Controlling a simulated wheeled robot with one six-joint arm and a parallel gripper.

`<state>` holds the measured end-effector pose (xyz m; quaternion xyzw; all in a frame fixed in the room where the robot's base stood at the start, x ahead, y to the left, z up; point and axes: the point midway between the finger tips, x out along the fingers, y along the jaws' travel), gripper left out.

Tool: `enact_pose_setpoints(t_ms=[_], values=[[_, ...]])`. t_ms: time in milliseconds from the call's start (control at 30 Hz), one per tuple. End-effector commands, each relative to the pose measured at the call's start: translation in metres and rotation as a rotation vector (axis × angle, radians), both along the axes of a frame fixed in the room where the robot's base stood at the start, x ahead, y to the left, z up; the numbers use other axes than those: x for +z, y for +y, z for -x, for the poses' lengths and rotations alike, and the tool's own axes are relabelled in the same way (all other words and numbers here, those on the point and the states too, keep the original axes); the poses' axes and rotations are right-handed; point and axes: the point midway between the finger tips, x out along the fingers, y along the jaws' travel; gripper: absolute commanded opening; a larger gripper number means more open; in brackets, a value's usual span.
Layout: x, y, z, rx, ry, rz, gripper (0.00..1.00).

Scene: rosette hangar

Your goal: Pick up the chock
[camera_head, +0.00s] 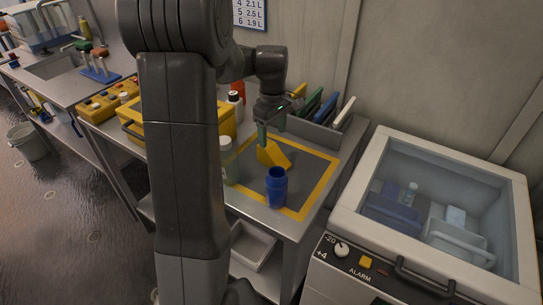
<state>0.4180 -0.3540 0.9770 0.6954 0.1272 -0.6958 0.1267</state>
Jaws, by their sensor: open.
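The chock (274,155) is a yellow wedge on the grey bench, inside the yellow-outlined area. My gripper (262,139) is open and points down just above and at the left part of the chock. I cannot tell whether its fingers touch the chock. My own arm hides the bench to the left of this spot.
A blue cup (277,186) stands close in front of the chock, and a pale bottle (227,160) stands to its left. A grey rack (322,134) with coloured folders is behind. A yellow case (227,121) lies at the left. A glass-lidded freezer (430,215) stands at the right.

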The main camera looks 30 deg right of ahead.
Motion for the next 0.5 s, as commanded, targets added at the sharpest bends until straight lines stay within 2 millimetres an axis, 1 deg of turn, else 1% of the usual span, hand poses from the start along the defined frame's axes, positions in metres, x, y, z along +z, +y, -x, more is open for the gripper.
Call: enact_pose_setpoints(t_ms=[33, 167, 267, 400, 500], values=[[-0.004, 0.0, 0.0, 0.0, 0.001, -0.001, 0.69], [-0.012, 0.001, 0.001, 0.0, 0.0, -0.001, 0.69], [-0.024, 0.004, 0.003, 0.0, 0.003, -0.002, 0.69], [-0.046, 0.007, 0.005, 0.0, 0.003, -0.002, 0.69], [-0.056, 0.007, 0.005, 0.0, 0.002, -0.002, 0.69]])
